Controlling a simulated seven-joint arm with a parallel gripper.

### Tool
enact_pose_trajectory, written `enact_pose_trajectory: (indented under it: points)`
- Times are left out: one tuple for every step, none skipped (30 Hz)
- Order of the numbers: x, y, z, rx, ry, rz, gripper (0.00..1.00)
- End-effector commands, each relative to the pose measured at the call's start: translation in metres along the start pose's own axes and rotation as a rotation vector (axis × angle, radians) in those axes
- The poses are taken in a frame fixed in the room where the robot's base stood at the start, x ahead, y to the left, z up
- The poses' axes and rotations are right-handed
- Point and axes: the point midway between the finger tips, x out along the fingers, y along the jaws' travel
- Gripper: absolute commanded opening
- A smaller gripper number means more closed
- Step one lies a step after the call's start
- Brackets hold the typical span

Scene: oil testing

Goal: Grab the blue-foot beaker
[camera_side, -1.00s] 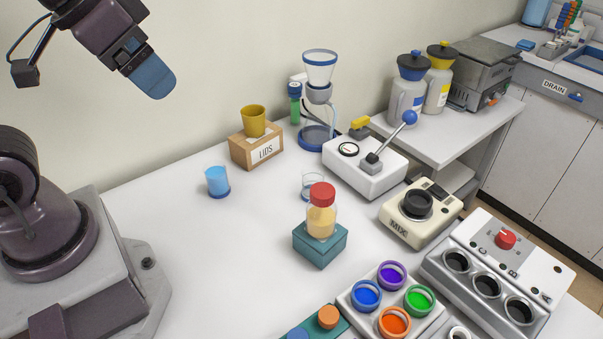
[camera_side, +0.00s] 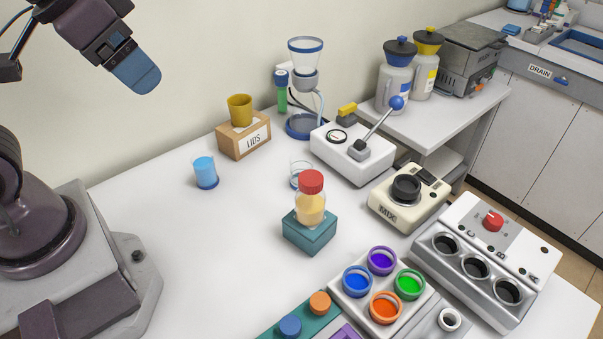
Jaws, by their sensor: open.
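A small beaker with light blue contents (camera_side: 205,171) stands upright on the white table, left of centre, with a darker blue foot at its base. A second, clear beaker (camera_side: 301,173) stands behind the red-capped jar; its base also looks bluish and is partly hidden by the jar. My gripper (camera_side: 138,76), with blue fingers, hangs at the upper left, high above the table and up and left of the blue-filled beaker. It is open, touches nothing and holds nothing. The fingers overlap from this side, so the gap between them is hidden.
The red-capped jar (camera_side: 310,198) stands on a teal block (camera_side: 309,233). The lids box (camera_side: 244,136) with a yellow cup stands right of the blue-filled beaker. A lever device (camera_side: 352,153) and mixer (camera_side: 408,198) stand farther right.

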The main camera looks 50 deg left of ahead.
Motion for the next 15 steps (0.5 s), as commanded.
enact_pose_trajectory:
  points:
    - [0.009, 0.005, 0.002, 0.022, -0.045, 0.013, 0.79]
    - [0.015, 0.008, 0.004, 0.033, -0.076, 0.021, 0.79]
    - [0.024, 0.011, 0.006, 0.048, -0.121, 0.032, 0.79]
    - [0.031, 0.014, 0.007, 0.062, -0.159, 0.038, 0.79]
    - [0.039, 0.015, 0.009, 0.083, -0.199, 0.037, 0.79]
    - [0.050, 0.016, 0.011, 0.116, -0.253, 0.028, 0.79]
    - [0.058, 0.015, 0.014, 0.145, -0.295, 0.016, 0.79]
    - [0.066, 0.014, 0.016, 0.177, -0.337, 0.001, 0.79]
    - [0.076, 0.012, 0.019, 0.221, -0.390, -0.023, 0.79]
    - [0.083, 0.010, 0.021, 0.255, -0.429, -0.044, 0.79]
    - [0.091, 0.008, 0.024, 0.291, -0.469, -0.068, 0.79]
    - [0.100, 0.004, 0.027, 0.339, -0.522, -0.101, 0.79]
    - [0.107, 0.001, 0.029, 0.379, -0.559, -0.129, 0.79]
    - [0.114, -0.003, 0.031, 0.420, -0.596, -0.159, 0.79]
    - [0.123, -0.008, 0.034, 0.475, -0.643, -0.200, 0.79]
